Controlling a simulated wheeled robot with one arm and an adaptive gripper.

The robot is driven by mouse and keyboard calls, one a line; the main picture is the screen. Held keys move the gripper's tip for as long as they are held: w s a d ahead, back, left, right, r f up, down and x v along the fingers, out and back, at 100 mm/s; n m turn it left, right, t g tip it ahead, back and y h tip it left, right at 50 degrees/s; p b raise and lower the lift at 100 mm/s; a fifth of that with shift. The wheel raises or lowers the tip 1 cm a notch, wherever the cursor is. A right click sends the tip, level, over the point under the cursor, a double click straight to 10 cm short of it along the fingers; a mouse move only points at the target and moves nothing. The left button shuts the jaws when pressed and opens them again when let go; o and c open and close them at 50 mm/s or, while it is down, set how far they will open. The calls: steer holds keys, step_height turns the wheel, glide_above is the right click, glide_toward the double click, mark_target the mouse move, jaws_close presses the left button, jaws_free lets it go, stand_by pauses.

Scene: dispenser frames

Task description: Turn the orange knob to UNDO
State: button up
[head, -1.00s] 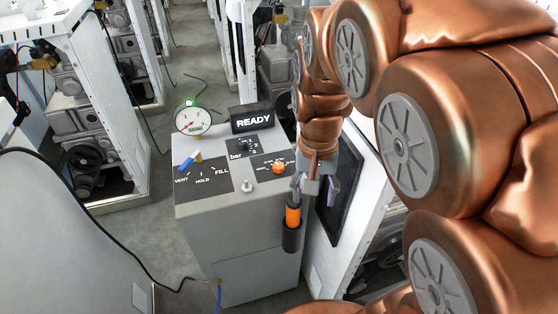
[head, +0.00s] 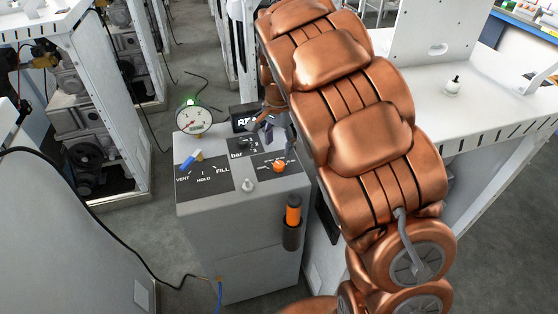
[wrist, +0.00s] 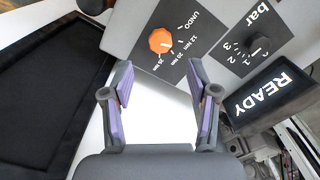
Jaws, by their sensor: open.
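The orange knob (head: 280,166) sits on a dark plate at the right of the grey console's top. In the wrist view the orange knob (wrist: 160,41) lies beyond my fingertips, with the UNDO label (wrist: 189,19) and several Nm marks around it. A small white mark shows at the knob's edge on the Nm side; its exact setting is too small to tell. My gripper (wrist: 157,88) is open and empty, with purple pads apart. In the head view my gripper (head: 270,132) hangs above the console behind the knob, not touching it, partly hidden by my arm.
The READY display (wrist: 265,88) and the bar selector (wrist: 257,44) are close to my gripper. A blue-handled VENT/HOLD/FILL valve (head: 190,159), a gauge (head: 194,120) and a small metal peg (head: 248,185) stand on the console (head: 225,240). An orange-handled tool (head: 293,212) hangs in a front holder.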

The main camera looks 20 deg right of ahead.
mark_target(279, 164)
steer(key=shift+f+p, duration=1)
steer(key=shift+f, duration=2.85)
steer(key=shift+c, duration=0.2)
jaws_close()
